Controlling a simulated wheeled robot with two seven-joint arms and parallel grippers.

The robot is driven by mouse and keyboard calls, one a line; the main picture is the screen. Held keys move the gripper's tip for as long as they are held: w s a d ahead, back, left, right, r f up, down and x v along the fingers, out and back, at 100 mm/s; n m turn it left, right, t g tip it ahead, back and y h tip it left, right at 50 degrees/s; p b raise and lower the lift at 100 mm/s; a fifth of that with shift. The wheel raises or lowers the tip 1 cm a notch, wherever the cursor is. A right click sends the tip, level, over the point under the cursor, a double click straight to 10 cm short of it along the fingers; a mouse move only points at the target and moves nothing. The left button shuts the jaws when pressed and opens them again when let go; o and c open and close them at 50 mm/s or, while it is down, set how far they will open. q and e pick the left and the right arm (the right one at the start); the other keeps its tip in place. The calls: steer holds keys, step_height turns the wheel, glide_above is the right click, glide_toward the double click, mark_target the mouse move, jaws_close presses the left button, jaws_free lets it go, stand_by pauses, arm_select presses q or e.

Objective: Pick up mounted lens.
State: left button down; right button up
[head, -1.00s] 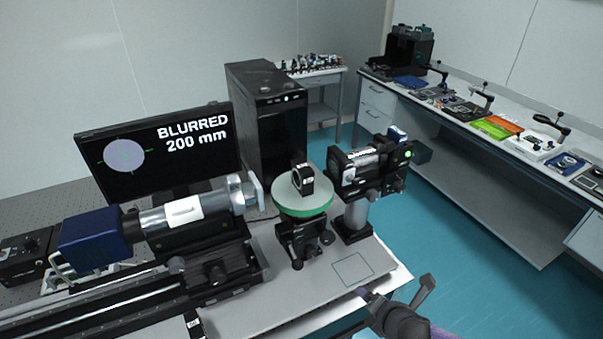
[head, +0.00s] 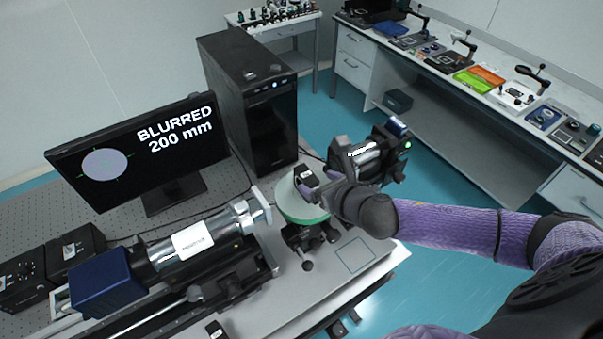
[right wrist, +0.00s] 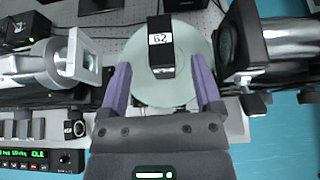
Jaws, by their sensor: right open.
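The mounted lens (head: 305,177) is a small black mount with a white label, standing on a round pale stage with a green rim (head: 302,216). My right gripper (right wrist: 161,78) is open, with one purple finger on each side of the mount's near end and gaps between. In the head view my right gripper (head: 328,186) reaches in from the right, partly covering the mount. My left gripper is not seen.
A silver tube with a blue camera (head: 100,281) lies left of the stage.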

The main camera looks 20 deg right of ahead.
mark_target(306, 179)
steer(key=x, duration=0.6)
steer(key=shift+f, duration=0.5)
jaws_close()
